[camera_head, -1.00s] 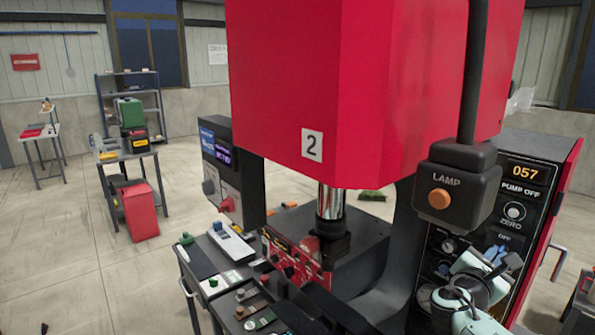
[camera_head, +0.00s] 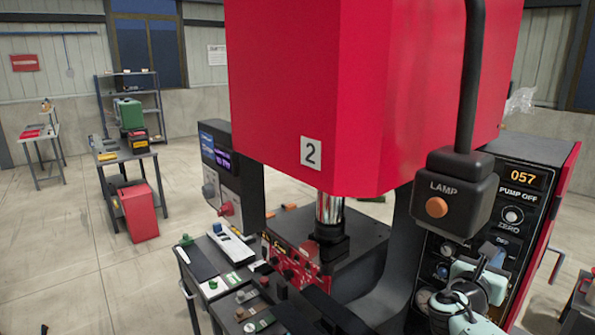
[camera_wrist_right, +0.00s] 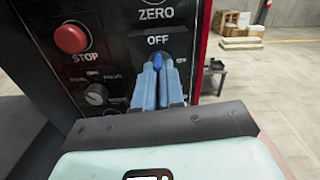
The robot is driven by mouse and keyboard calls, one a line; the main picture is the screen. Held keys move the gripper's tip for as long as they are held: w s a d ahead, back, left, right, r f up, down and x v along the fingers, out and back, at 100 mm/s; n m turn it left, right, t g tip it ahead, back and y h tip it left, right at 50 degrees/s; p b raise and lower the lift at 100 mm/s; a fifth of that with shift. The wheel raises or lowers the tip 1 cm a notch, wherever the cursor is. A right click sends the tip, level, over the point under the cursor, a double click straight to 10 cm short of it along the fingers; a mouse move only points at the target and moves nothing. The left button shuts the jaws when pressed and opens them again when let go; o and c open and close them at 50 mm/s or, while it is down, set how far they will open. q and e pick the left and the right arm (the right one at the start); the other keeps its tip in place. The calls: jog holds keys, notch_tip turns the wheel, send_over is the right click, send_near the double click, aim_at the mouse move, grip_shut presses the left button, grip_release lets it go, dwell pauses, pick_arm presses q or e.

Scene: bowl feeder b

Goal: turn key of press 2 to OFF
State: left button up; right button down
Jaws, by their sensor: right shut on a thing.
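Press 2 (camera_head: 380,90) is the big red machine marked with a "2" plate. Its control panel (camera_head: 530,192) is at the right, with the display 057 and PUMP OFF. In the right wrist view, the blue key (camera_wrist_right: 157,62) sits in the panel just below the word OFF. My right gripper (camera_wrist_right: 159,82) has its pale blue fingers closed around the key, one on each side. The key's lower part is hidden between them. In the head view my right gripper (camera_head: 494,257) is small at the panel, and the key cannot be told there. My left gripper is not in view.
A LAMP box (camera_head: 455,195) hangs on a black arm left of the panel. A red STOP button (camera_wrist_right: 71,38) and a selector knob (camera_wrist_right: 96,94) are close left of my fingers. A bench (camera_head: 222,268) with small items stands at the left.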

jog(key=c, duration=1.2)
grip_release()
jog(key=shift+o, duration=0.2)
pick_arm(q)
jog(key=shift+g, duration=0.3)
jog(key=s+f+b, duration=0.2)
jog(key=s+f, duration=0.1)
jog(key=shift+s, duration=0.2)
pick_arm(e)
jog(key=v, duration=0.7)
